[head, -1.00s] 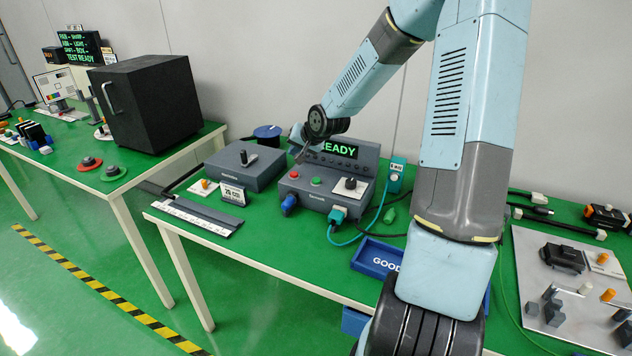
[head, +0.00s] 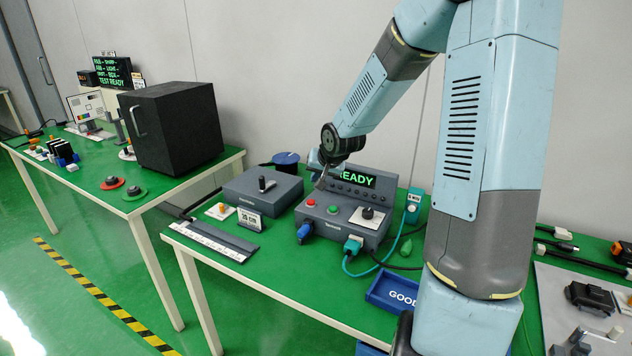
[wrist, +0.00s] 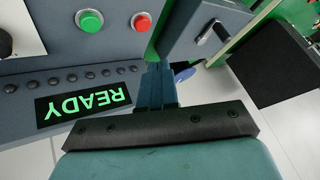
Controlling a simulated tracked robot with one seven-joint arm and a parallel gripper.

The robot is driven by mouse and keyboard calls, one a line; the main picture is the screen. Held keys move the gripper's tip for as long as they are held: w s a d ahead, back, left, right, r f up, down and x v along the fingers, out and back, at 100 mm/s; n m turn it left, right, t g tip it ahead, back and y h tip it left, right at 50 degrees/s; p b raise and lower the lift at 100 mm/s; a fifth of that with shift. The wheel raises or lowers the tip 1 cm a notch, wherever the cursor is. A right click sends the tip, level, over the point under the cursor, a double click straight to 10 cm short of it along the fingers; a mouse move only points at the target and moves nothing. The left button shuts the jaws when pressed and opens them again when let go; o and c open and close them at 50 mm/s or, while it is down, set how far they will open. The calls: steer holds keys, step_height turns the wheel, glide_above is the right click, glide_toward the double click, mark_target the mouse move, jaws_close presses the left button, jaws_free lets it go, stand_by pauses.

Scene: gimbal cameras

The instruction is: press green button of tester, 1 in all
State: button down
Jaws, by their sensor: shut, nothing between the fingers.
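The tester (head: 345,222) is a grey box on the green table with a raised back panel whose display reads READY. Its green button (head: 333,210) sits on the top between a red button (head: 310,202) and a black knob on a white plate. In the wrist view the green button (wrist: 89,20) and red button (wrist: 141,21) show at the top, uncovered. My gripper (head: 319,184) is over the tester's back left part, left of the display. In the wrist view my gripper (wrist: 156,72) is shut and empty, beside the red button, apart from the green one.
A grey box with a black handle (head: 263,186) stands left of the tester. Blue and teal plugs (head: 353,245) and a cable are at the tester's front. A blue GOOD tray (head: 392,291) lies front right. A large black box (head: 172,125) stands on the left table.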

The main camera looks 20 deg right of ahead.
steer(key=s+r+n, duration=0.1)
steer(key=s+r, duration=0.5)
steer(key=s, duration=0.5)
steer(key=s+r+n+g+h, duration=0.1)
steer(key=s+r, duration=0.5)
steer(key=s, duration=0.6)
steer(key=s+r+n, duration=0.1)
steer(key=s+r, duration=0.5)
steer(key=s, duration=0.6)
steer(key=shift+r+g+h, duration=0.3)
steer(key=shift+g, duration=0.1)
steer(key=shift+a, duration=0.15)
